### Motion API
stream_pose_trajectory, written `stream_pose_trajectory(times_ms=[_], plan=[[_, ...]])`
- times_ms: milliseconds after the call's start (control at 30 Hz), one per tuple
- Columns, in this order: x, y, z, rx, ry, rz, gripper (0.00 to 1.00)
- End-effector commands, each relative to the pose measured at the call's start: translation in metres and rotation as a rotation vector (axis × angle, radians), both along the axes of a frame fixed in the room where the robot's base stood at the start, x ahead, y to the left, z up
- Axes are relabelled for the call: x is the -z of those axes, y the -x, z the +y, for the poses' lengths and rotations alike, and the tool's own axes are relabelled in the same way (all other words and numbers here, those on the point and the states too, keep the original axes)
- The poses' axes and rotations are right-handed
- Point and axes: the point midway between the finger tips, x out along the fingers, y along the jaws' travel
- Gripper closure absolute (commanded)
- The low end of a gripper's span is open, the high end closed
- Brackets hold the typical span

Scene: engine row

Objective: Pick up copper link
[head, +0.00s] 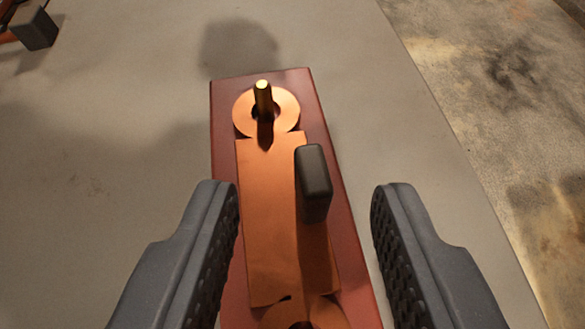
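The copper link (268,215) is a flat copper bar with a round ring-shaped end at the far side and another at the near side, cut off by the lower edge. It lies on a red base plate (335,215). A brass pin (263,100) stands up through the hole of the far ring. A dark grey block-shaped handle (315,182) rises from the right side of the bar. My gripper (305,205) is open, with one ridged finger on each side of the link and the handle between them. Neither finger visibly touches the handle.
The plate rests on a pale grey surface (120,120), which is mostly bare around it. Another dark grey block (35,28) with reddish-brown parts sits at the top left. Beyond the surface's right edge is a stained, rough floor (500,90).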

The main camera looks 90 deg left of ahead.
Motion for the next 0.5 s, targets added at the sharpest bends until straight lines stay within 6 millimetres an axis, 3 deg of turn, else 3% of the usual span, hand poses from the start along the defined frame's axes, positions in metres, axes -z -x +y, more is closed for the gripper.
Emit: stream_pose_trajectory(times_ms=[200, 467, 500], plan=[[0.017, -0.002, 0.025, 0.000, 0.000, -0.001, 0.62], [0.018, -0.002, 0.027, 0.002, 0.001, -0.001, 0.62], [0.018, -0.002, 0.027, 0.002, 0.001, -0.001, 0.73]])
